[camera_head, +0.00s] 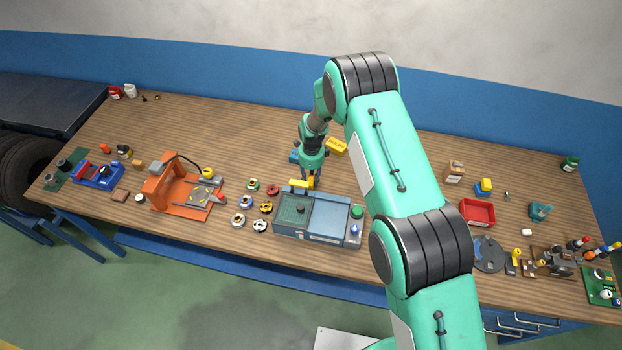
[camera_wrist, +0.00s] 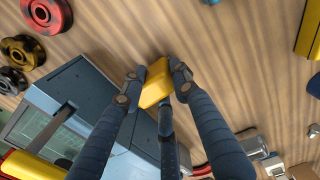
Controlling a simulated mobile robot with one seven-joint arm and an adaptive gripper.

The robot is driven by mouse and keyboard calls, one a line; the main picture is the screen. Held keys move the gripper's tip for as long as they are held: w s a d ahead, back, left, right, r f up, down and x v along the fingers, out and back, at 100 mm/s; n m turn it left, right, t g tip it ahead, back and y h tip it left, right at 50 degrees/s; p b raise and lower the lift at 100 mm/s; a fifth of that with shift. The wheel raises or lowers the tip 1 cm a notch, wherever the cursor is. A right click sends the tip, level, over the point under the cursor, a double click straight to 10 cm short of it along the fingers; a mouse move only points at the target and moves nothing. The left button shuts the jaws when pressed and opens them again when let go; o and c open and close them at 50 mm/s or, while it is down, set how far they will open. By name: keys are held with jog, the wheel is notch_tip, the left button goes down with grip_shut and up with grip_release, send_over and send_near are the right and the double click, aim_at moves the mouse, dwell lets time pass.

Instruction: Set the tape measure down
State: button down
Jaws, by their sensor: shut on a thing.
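My gripper (camera_head: 311,180) points down just behind the blue-grey box near the middle of the bench. In the wrist view my gripper (camera_wrist: 157,82) is shut on a small yellow block-like thing, which I take to be the tape measure (camera_wrist: 155,86). The fingers press it from both sides. In the head view it is a small yellow patch, mostly hidden by the fingers. I cannot tell whether it touches the bench.
The blue-grey box (camera_head: 328,224) stands close in front, with another yellow thing (camera_head: 299,184) at its back edge. A yellow block (camera_head: 337,146) lies behind my gripper. Several coloured spools (camera_head: 266,207) lie left of the box. A red tray (camera_head: 477,213) is at right. Bench between (camera_head: 250,140) is clear.

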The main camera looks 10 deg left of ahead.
aim_at(311, 177)
jog(key=shift+f, duration=0.2)
jog(key=c, duration=1.3)
grip_release()
jog(key=shift+c, duration=0.2)
jog(key=shift+r, duration=0.15)
notch_tip(311, 177, up, 12)
jog(key=b, duration=0.2)
